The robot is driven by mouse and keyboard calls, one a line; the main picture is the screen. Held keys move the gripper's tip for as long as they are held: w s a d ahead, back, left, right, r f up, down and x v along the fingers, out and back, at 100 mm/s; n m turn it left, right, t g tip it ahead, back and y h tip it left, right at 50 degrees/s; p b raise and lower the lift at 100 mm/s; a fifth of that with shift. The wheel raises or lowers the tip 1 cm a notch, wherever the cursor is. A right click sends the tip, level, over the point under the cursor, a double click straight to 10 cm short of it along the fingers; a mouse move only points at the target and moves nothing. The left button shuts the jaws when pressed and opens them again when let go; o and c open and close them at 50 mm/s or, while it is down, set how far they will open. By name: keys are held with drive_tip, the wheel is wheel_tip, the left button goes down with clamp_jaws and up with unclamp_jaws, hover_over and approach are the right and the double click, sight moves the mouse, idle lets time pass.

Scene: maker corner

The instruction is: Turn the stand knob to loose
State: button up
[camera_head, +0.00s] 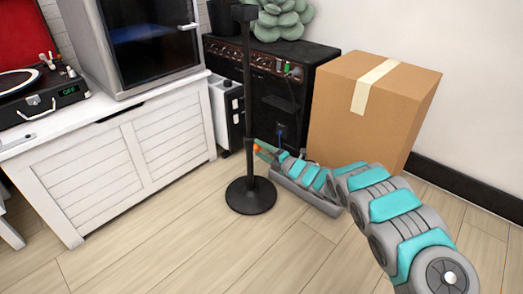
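The black stand (249,90) is a thin upright pole on a round black base (251,196), standing on the wood floor. A small orange spot, which looks like the stand knob (257,148), shows on the right side of the pole at low height. My arm reaches in from the lower right, and my gripper (266,151) is at the orange knob, just right of the pole. The fingers are small and partly overlap the knob, so I cannot tell whether they touch it or are closed. The knob's marking is too small to read.
A black amplifier (271,100) with a green plant (280,20) on top stands behind the stand. A cardboard box (375,105) is to the right. A white cabinet (110,165) carries a record player (40,92) at the left. The floor in front is clear.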

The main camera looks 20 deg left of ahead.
drive_tip(key=shift+o, duration=0.8)
drive_tip(key=shift+d, duration=0.1)
drive_tip(key=shift+s+d+r, duration=0.15)
drive_tip(key=shift+s+d, duration=0.05)
drive_tip(key=shift+d, duration=0.25)
drive_tip(key=v, duration=0.6)
drive_tip(key=shift+d+p, duration=0.25)
drive_tip(key=shift+p, duration=0.15)
drive_tip(key=shift+s, duration=0.1)
